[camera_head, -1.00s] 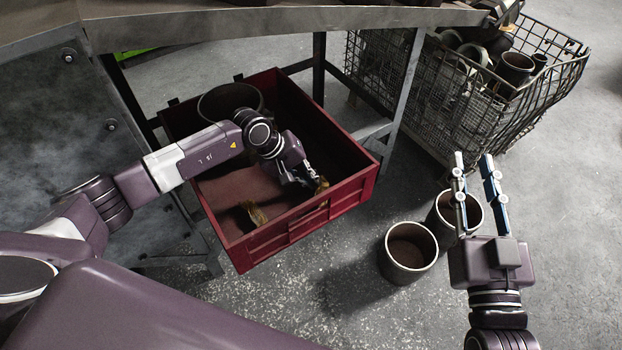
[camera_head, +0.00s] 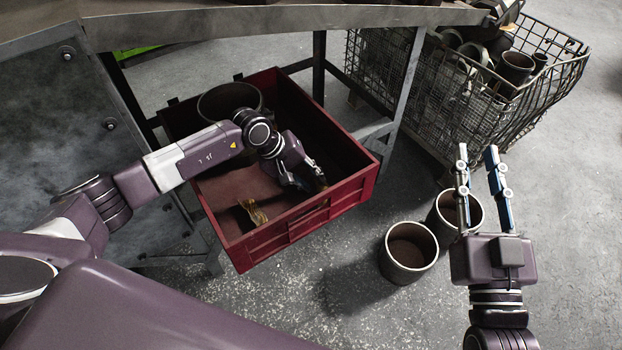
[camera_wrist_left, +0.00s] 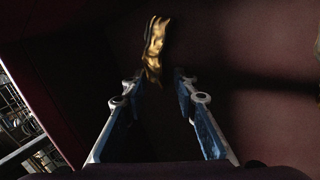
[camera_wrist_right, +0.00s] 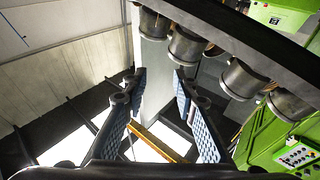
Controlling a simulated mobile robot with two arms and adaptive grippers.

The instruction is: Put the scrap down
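My left gripper (camera_head: 312,178) is low inside the red crate (camera_head: 239,254), near its right wall. In the left wrist view its two fingers (camera_wrist_left: 155,82) stand apart with nothing gripped between them. A golden-brown scrap piece (camera_wrist_left: 155,46) lies just beyond the fingertips, apparently on the crate floor. A golden scrap piece (camera_head: 253,211) lies on the crate floor near the front wall. Another bit shows at the right edge of the left wrist view. My right gripper (camera_head: 478,155) is open and empty above the floor at the right; its spread fingers also show in the right wrist view (camera_wrist_right: 160,80).
A round dark container (camera_head: 203,104) stands in the crate's back corner. Two round bins, one nearer (camera_head: 408,255) and one behind it (camera_head: 446,225), stand right of the crate. A wire basket (camera_head: 425,105) of metal parts stands behind. A metal table (camera_head: 280,17) overhangs the crate's back.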

